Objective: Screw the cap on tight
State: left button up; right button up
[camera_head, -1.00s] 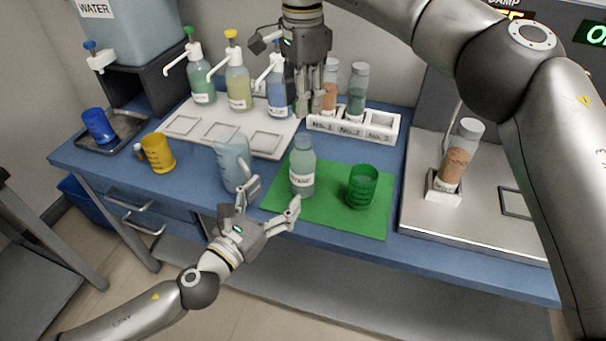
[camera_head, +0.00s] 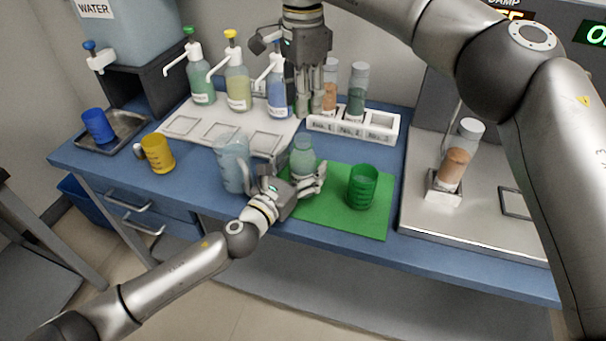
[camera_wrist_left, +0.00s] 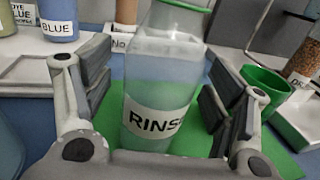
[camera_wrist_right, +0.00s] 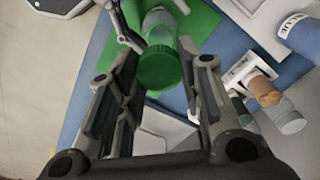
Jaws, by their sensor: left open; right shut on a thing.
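The clear bottle labelled RINSE (camera_head: 303,158) stands upright on the green mat (camera_head: 340,215). It fills the middle of the left wrist view (camera_wrist_left: 155,100). My left gripper (camera_head: 305,185) is open, with its fingers on both sides of the bottle; its fingers also show in the left wrist view (camera_wrist_left: 155,95). My right gripper (camera_head: 312,112) points down behind and above the bottle. In the right wrist view it is shut on a green cap (camera_wrist_right: 160,68), with the bottle (camera_wrist_right: 160,20) beyond it. The head view does not show the cap clearly.
A green cup (camera_head: 363,188) stands right of the bottle, and a clear pitcher (camera_head: 233,165) stands close on its left. A white vial rack (camera_head: 350,128) and pump bottles (camera_head: 238,88) are behind. A metal plate with an orange-filled vial (camera_head: 455,165) is at right.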

pick_arm(q)
jog(key=shift+w+d, duration=0.25)
jog(key=shift+w, duration=0.15)
jog(key=c, duration=1.6)
jog(key=shift+o, duration=0.2)
pick_arm(e)
send_over(303, 143)
jog(key=shift+f, duration=2.45)
jog(key=shift+f, duration=0.1)
jog(key=shift+f, duration=0.8)
jog(key=shift+f, duration=0.6)
